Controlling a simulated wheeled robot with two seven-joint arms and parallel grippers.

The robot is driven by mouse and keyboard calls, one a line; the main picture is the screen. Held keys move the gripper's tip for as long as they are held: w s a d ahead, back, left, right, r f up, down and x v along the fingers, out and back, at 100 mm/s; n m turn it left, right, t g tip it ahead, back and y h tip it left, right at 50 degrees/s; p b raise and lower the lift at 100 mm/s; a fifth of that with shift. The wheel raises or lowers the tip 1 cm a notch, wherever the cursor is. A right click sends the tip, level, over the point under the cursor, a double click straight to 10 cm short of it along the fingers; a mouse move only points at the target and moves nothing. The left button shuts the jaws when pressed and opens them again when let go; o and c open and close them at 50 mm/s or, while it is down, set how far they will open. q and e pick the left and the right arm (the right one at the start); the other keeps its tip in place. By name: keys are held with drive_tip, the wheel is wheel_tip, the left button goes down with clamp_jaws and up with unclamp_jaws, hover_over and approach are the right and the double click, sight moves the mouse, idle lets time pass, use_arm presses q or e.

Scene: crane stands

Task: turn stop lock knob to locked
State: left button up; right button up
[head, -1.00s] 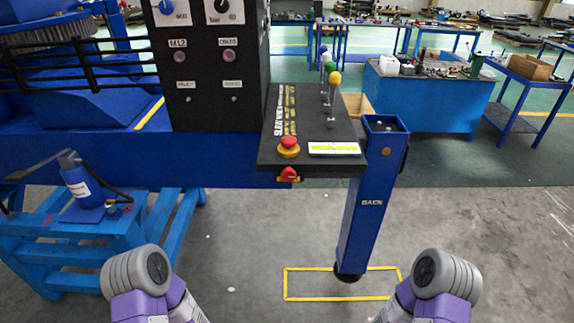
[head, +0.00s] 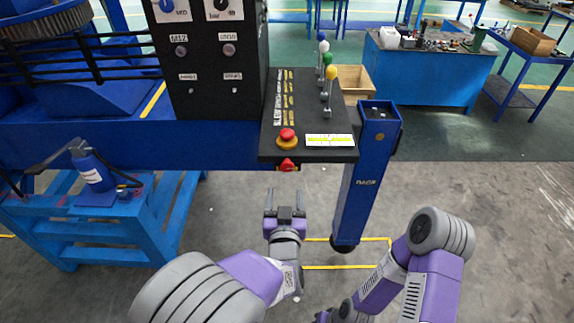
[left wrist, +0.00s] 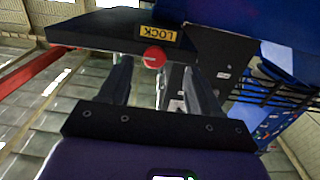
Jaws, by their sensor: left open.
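The stop lock knob is a small red knob (head: 287,165) on the front face below the edge of the black control panel (head: 345,153). In the left wrist view the red knob (left wrist: 155,57) shows beside a yellow LOCK label (left wrist: 158,32). My left gripper (head: 285,199) is open and empty, below the knob in the head view and apart from it. In the left wrist view its two fingers (left wrist: 160,88) point toward the knob, which appears between and beyond their tips. My right arm reaches in from the lower right; its gripper is outside the head view.
A red and yellow mushroom button (head: 287,138) sits on the panel top, with several ball-topped levers (head: 327,85) behind. A blue outrigger leg (head: 360,195) stands right of my left gripper.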

sight(287, 167)
use_arm(q)
drive_tip(key=shift+t, duration=0.3)
drive_tip(key=w, duration=0.2)
drive_tip(key=w+r, duration=0.1)
drive_tip(key=w, duration=0.1)
drive_tip(key=w+r, duration=0.1)
drive_tip(key=w, duration=0.2)
drive_tip(key=shift+w+d, duration=0.1)
drive_tip(key=shift+d, duration=0.1)
drive_tip(key=shift+c, duration=0.2)
drive_tip(key=c, duration=1)
